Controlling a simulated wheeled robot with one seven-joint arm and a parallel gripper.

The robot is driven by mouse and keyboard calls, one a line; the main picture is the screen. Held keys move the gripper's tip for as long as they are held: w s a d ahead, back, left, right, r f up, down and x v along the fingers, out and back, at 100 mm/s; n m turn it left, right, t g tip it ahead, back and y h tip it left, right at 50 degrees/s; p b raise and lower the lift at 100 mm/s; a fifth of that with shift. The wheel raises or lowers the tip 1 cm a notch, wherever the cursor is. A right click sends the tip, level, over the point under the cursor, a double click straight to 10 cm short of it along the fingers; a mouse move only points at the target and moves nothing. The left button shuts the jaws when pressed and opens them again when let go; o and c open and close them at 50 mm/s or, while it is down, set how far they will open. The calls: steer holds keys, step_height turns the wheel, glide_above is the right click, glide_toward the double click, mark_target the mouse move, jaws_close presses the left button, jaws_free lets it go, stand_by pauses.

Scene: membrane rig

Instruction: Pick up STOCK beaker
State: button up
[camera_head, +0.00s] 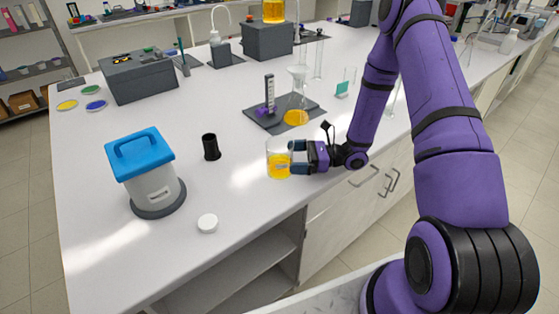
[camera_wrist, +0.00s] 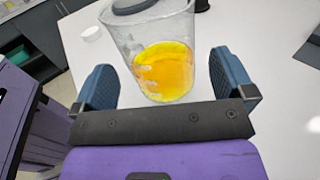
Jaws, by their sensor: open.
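A clear beaker (camera_head: 279,158) with yellow-orange liquid in its lower part stands upright near the front edge of the white bench. It bears a label in the head view, too small to read for certain. In the wrist view the beaker (camera_wrist: 160,62) stands between the two blue fingers of my gripper (camera_wrist: 164,82). My gripper (camera_head: 297,158) is open, with a gap showing between the beaker and the fingers. In the head view it reaches the beaker from the right.
A blue-lidded white container (camera_head: 148,185) stands left on a dark base. Behind the beaker, a stand on a dark plate (camera_head: 262,118) holds a funnel over a flask (camera_head: 296,117).

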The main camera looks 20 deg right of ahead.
mark_target(284, 150)
steer(key=shift+x, duration=1.85)
steer(key=shift+s, duration=0.1)
steer(key=c, duration=0.9)
steer(key=shift+r, duration=0.1)
steer(key=shift+c, duration=0.2)
steer(key=shift+r, duration=1.25)
steer(key=s+d+r, duration=0.1)
steer(key=s+d, duration=0.1)
steer(key=s, duration=0.5)
steer(key=s+d+r, duration=0.1)
steer(key=s+d, duration=0.1)
steer(key=s, duration=0.6)
steer(key=shift+d, duration=0.35)
steer(key=shift+s+r, duration=0.1)
steer(key=shift+r, duration=0.05)
